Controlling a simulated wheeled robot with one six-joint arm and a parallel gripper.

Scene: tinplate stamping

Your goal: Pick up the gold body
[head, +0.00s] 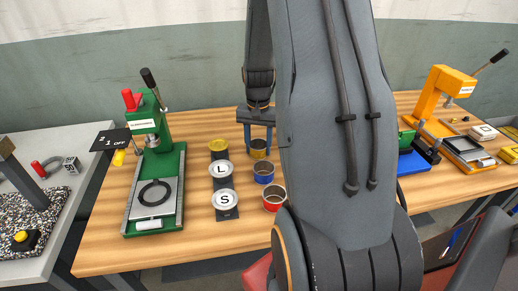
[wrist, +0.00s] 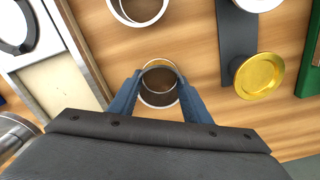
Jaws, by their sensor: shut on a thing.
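The gold body (head: 258,152) is a small open can in the back of the row of cans on the wooden table in the head view. In the wrist view the gold body (wrist: 159,98) sits between the blue fingers, its open top facing the camera. My gripper (head: 258,142) points down over it, with one finger on each side. In the wrist view my gripper (wrist: 159,84) is shut on the can's sides. The can looks upright; I cannot tell whether its base touches the table.
A blue can (head: 263,173) and a red can (head: 273,199) stand in front. To the left, a dark strip holds a gold lid (head: 219,145) and lids marked L (head: 221,170) and S (head: 225,199). A green press (head: 158,180) stands left, an orange press (head: 440,95) right.

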